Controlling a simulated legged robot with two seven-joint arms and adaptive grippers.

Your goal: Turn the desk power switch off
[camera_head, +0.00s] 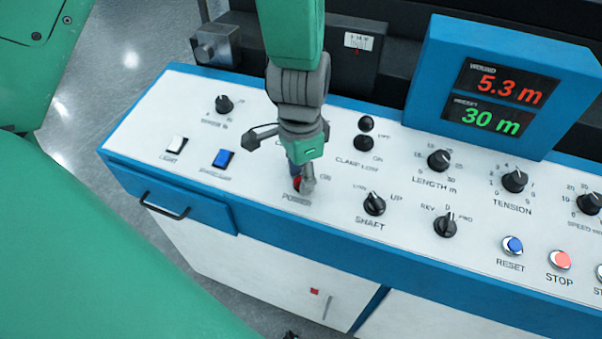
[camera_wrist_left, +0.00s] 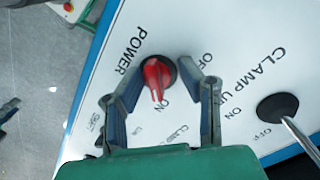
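The power switch is a red rotary knob (camera_wrist_left: 156,78) on the white panel, beside the printed word POWER in the left wrist view. Its pale pointer end faces an ON label there. An OFF label lies on the knob's other side. My left gripper (camera_wrist_left: 160,94) is open, with one finger on each side of the knob and visible gaps between. In the head view my left gripper (camera_head: 301,173) reaches down over the panel and hides most of the red knob (camera_head: 296,184).
A blue display box (camera_head: 415,75) stands at the panel's back right. A drawer handle (camera_head: 164,207) sticks out at the front left.

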